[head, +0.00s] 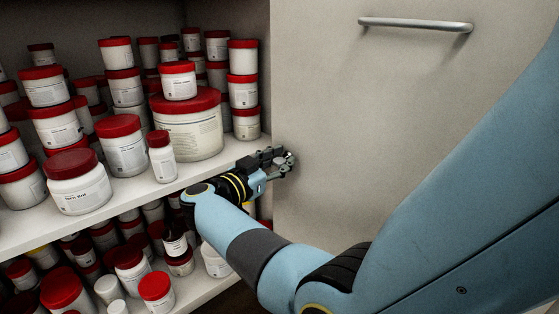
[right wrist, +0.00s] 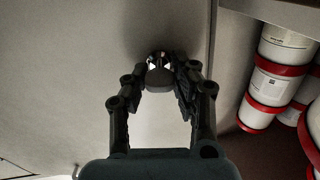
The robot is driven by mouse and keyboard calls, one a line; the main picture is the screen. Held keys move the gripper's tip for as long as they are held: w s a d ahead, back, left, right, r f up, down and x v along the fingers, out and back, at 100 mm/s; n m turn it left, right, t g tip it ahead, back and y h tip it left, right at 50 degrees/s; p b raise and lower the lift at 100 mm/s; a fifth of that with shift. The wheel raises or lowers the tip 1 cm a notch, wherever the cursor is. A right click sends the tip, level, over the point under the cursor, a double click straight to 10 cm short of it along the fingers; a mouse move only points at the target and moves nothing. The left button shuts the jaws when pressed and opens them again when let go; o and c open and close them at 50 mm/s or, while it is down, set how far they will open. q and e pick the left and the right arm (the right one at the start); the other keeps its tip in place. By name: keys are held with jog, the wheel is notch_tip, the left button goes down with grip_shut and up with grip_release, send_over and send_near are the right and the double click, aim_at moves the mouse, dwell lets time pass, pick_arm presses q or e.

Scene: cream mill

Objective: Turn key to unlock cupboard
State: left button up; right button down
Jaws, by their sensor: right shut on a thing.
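The cupboard's cream front panel (head: 400,120) fills the right of the head view. My right gripper (head: 284,162) is at the panel's left edge, beside the open shelves. In the right wrist view, my right gripper (right wrist: 160,82) has its two fingers closed in on a small dark, rounded key (right wrist: 159,76) at the panel face. The round lock (right wrist: 158,58) lies just beyond it, dark with small bright marks. The fingers hide part of the key, and its turn angle cannot be told. In the head view my gripper hides the key and lock. My left gripper is not in view.
A metal bar handle (head: 415,24) is on the panel's upper part. White shelves (head: 215,172) at left hold many red-lidded white jars, including a large tub (head: 190,130) close to my right wrist. Red-lidded jars (right wrist: 280,70) also stand at right in the wrist view.

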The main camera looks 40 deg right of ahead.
jog(key=m, duration=0.3)
jog(key=shift+f, duration=0.1)
jog(key=m, duration=0.3)
jog(key=shift+s, duration=0.1)
jog(key=shift+f+m+b, duration=0.1)
jog(key=shift+m+b, duration=0.2)
jog(key=shift+m, duration=0.7)
jog(key=m+b, duration=0.1)
jog(key=m, duration=0.3)
jog(key=shift+f, duration=0.1)
jog(key=shift+m, duration=0.7)
jog(key=m+b, duration=0.1)
jog(key=m, duration=0.2)
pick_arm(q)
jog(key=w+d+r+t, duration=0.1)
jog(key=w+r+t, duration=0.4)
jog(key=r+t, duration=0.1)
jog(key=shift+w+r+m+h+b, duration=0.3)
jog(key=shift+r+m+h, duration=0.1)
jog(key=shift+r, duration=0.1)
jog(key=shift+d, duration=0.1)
